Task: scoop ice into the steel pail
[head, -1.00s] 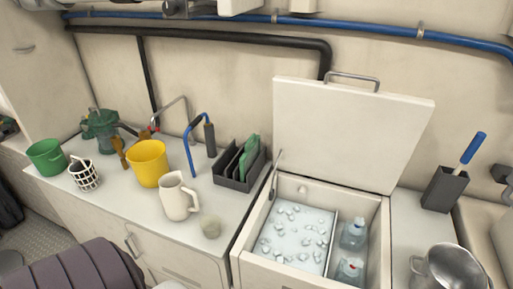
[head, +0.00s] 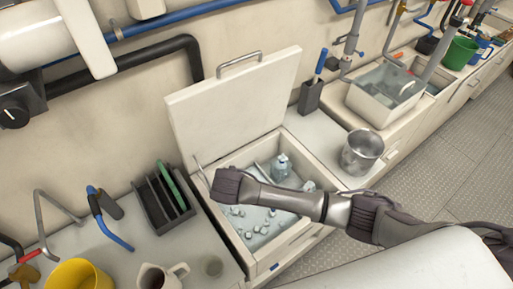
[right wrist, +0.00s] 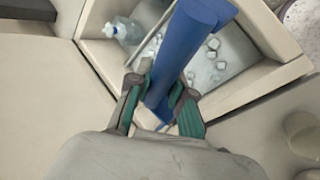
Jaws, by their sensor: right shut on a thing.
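The steel pail (head: 362,152) stands upright on the counter right of the open ice box (head: 290,240). Loose ice cubes (head: 255,222) lie in the box's left compartment and also show in the right wrist view (right wrist: 212,62). My right arm reaches across the box from the right; its gripper (head: 226,186) is over the box's left back part, fingers not distinct there. In the right wrist view my right gripper (right wrist: 160,100) is shut on a thick blue handle (right wrist: 183,55). The handle's far end is cut off or hidden, so I cannot see a scoop bowl. My left gripper is out of view.
The raised lid (head: 235,100) stands behind the box. Bottles (head: 281,167) sit in its right compartment. A dark holder with a blue-handled tool (head: 310,97) stands behind the pail. A rack (head: 160,205), cream pitcher (head: 155,276) and yellow bucket (head: 78,275) are left.

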